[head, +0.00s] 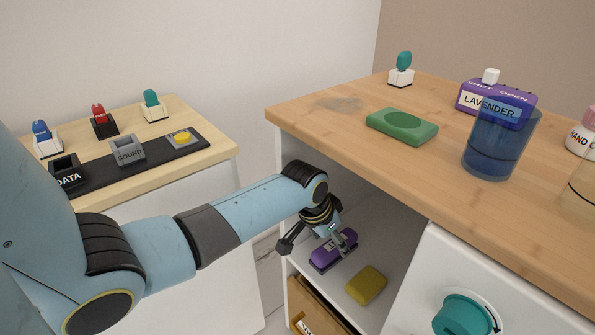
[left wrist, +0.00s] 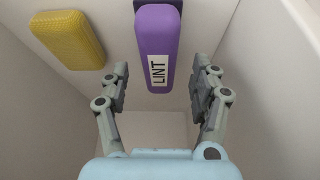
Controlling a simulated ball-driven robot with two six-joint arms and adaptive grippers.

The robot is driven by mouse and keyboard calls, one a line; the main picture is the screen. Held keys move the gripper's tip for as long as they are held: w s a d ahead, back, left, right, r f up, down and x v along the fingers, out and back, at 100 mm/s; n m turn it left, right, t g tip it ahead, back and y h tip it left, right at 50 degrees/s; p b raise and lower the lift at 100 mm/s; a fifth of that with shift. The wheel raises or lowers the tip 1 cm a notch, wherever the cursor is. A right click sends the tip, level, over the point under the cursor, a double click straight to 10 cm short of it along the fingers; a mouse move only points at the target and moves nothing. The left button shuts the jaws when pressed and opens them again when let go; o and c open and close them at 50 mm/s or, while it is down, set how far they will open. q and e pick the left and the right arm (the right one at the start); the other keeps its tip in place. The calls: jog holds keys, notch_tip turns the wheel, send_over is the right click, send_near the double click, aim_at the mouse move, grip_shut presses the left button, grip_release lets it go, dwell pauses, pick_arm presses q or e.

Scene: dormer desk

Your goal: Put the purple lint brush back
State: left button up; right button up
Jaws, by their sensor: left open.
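The purple lint brush (head: 324,256) lies on the white shelf under the wooden top in the head view. In the left wrist view the lint brush (left wrist: 155,40) shows its LINT label, ahead of the fingers. My left gripper (head: 338,243) is at the brush, reaching into the shelf space. In the left wrist view the left gripper (left wrist: 161,88) is open, one finger on each side of the brush's labelled end, with gaps between them. My right gripper is not in view.
A yellow block (head: 366,285) lies beside the brush on the shelf (head: 345,300). The wooden top (head: 345,130) overhangs my arm. A wooden box (head: 315,308) is below the shelf. A white door (head: 440,265) with a teal knob (head: 462,315) stands at right.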

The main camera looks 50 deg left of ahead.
aim_at(327, 247)
pick_arm(q)
jog(key=p+v, duration=0.1)
jog(key=v, duration=0.2)
jog(key=shift+r, duration=0.2)
jog(key=s+a+p, duration=0.2)
jog(key=s+p, duration=0.1)
jog(key=s, duration=0.8)
jog(key=s+f+n+g+y, duration=0.1)
jog(key=s+f+g, duration=0.1)
jog(key=s+f, duration=1.55)
jog(key=s+d+f+g, duration=0.1)
jog(key=s+f, duration=0.2)
jog(key=s, duration=0.7)
jog(key=s+d+f+g, duration=0.1)
jog(key=s+f, duration=0.1)
jog(key=s, duration=0.7)
jog(key=shift+s+f, duration=0.4)
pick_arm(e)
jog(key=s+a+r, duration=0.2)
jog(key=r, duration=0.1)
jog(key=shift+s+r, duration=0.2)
pick_arm(q)
jog(key=shift+d, duration=0.15)
